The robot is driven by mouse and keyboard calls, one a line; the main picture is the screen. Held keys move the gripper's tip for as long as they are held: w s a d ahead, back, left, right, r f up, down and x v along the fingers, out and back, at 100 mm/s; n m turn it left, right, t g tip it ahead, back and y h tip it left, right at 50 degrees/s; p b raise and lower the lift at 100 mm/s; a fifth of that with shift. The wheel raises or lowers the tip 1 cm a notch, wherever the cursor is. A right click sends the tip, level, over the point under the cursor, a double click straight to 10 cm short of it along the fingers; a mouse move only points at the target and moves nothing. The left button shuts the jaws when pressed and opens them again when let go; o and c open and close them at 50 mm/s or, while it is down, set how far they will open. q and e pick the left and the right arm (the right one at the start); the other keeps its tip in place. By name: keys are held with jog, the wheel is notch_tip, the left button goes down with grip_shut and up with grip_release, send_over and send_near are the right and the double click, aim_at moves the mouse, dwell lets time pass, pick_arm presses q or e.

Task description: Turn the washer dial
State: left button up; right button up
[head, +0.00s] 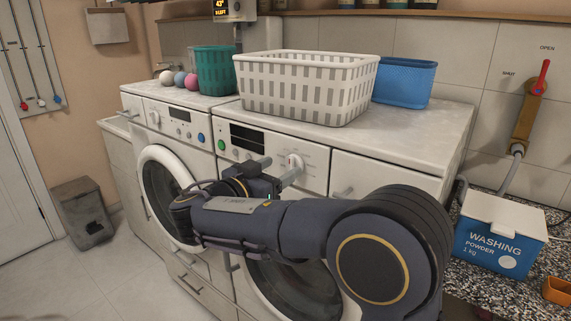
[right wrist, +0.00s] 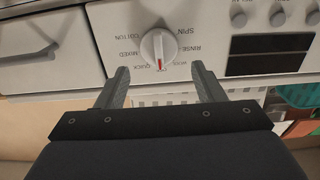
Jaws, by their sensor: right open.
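The washer dial (head: 295,161) is a white round knob on the front panel of the right-hand washer (head: 330,140). In the right wrist view the dial (right wrist: 159,47) has a red mark at the lower end of its grip bar, near the words QUICK and WOOL. Other words around it include COTTON, MIXED, RINSE and SPIN. My right gripper (head: 281,168) is open and empty in front of the panel. In the right wrist view its fingers (right wrist: 160,70) spread to either side of the dial's lower part, with no clear contact. My left gripper is not in view.
A white laundry basket (head: 305,90), a green basket (head: 214,70) and a blue bin (head: 404,82) stand on the machine tops. A second machine (head: 180,122) adjoins on the left. A washing powder box (head: 498,240) stands at right. The left floor (head: 90,280) is mostly clear.

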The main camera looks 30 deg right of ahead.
aim_at(290, 163)
jog(key=shift+x, duration=1.7)
jog(key=shift+c, duration=0.3)
jog(key=c, duration=0.9)
